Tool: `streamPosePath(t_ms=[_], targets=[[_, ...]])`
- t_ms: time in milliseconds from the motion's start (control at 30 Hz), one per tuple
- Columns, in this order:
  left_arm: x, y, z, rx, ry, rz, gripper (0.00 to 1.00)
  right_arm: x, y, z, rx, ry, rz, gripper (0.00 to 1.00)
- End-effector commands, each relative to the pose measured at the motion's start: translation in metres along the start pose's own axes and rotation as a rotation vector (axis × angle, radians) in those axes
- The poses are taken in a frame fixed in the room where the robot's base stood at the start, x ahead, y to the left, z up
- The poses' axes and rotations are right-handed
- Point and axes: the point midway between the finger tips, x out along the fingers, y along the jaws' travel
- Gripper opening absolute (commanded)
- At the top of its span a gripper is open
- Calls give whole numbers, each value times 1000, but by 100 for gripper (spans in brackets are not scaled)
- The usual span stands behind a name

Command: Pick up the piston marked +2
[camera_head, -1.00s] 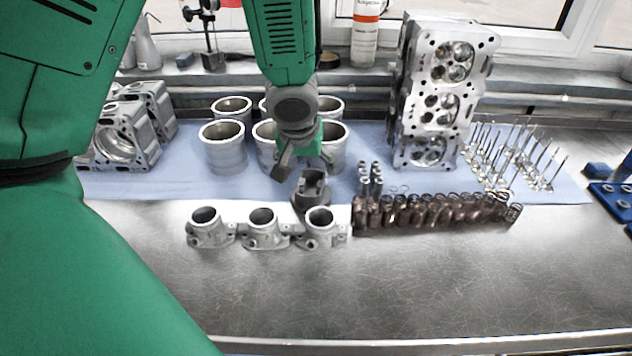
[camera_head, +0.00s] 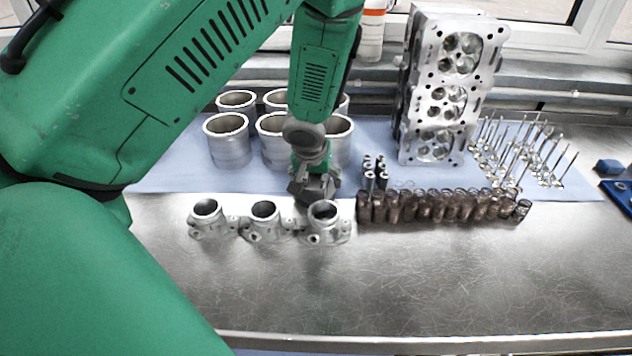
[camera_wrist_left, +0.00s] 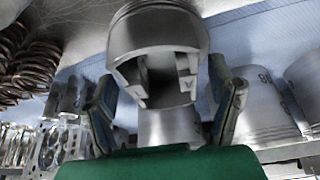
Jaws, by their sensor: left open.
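A grey metal piston (camera_wrist_left: 158,35) shows large in the left wrist view, with its hollow, cut-out side facing the camera. No +2 mark can be read on it. My left gripper (camera_head: 314,186) is low over the front edge of the blue mat, just behind the rightmost flanged housing. In the left wrist view its two fingers (camera_wrist_left: 163,100) stand apart, one on each side of the piston's lower part, with gaps visible. In the head view the gripper largely hides the piston. My right gripper is out of view.
Several cylinder liners (camera_head: 229,145) stand behind the gripper. Flanged housings (camera_head: 265,222) stand in front. A row of springs (camera_head: 440,206), small cylindrical parts (camera_head: 376,172), a cylinder head (camera_head: 440,105) and upright valves (camera_head: 520,150) are to the right. The front bench (camera_head: 400,285) is clear.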

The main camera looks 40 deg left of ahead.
Motion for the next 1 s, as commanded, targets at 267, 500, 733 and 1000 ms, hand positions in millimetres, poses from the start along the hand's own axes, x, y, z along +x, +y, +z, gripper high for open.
streamPosePath(t_ms=[267, 500, 733, 1000], targets=[[1, 0, -1, -1, -1, 1, 5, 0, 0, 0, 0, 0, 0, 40], [1, 0, -1, -1, -1, 2, 5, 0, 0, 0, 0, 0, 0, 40], [-26, 0, -12, -6, 1, 5, 5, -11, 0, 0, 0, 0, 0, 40], [-75, 0, -32, -6, 1, 6, 5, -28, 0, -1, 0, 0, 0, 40]])
